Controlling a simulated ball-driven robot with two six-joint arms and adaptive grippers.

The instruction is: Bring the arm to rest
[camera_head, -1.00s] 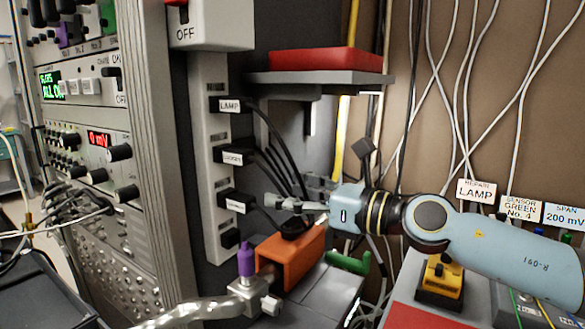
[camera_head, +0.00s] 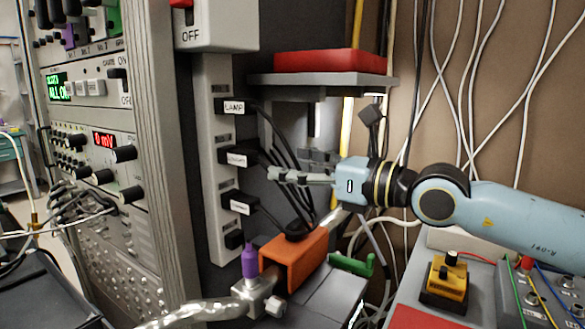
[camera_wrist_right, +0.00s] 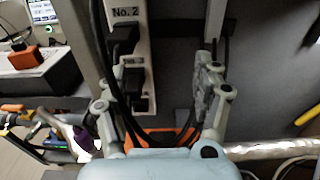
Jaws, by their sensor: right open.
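My right arm (camera_head: 440,200), pale blue with dark and yellow rings, reaches in from the right in the head view. Its gripper (camera_head: 288,165) is open in front of the outlet strip, at about the height of the middle labelled plug (camera_head: 237,158). In the right wrist view the gripper's fingers (camera_wrist_right: 157,85) stand well apart, with black cables and the outlet strip (camera_wrist_right: 127,70) between and beyond them. I see nothing held between them. My left gripper is in neither view.
A grey shelf (camera_head: 315,82) with a red block (camera_head: 330,62) overhangs the gripper. Black cables (camera_head: 275,140) hang close by it. Below are an orange block (camera_head: 293,262), a purple-topped fitting (camera_head: 249,262) and a yellow box (camera_head: 446,280). An instrument rack (camera_head: 100,190) stands at left.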

